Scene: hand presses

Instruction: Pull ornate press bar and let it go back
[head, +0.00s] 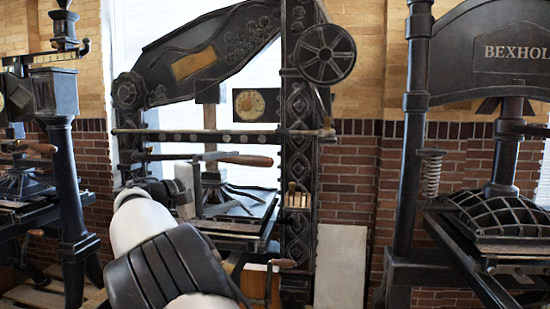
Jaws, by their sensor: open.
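The ornate press (298,150) stands in the middle of the head view, a black iron frame with patterned uprights and a curved, decorated top beam. Its bar (195,156) runs across the front of the press and ends at the right in a brown wooden handle (245,159). My gripper (199,184) is at the end of my white and black arm, in front of the press, below and left of the wooden handle. It is open and appears apart from the handle.
A black press (63,160) stands at the left and another marked BEXHOL (415,130) at the right. A rod (225,133) crosses the ornate press above the bar. A pale panel (341,265) leans against the brick wall right of it.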

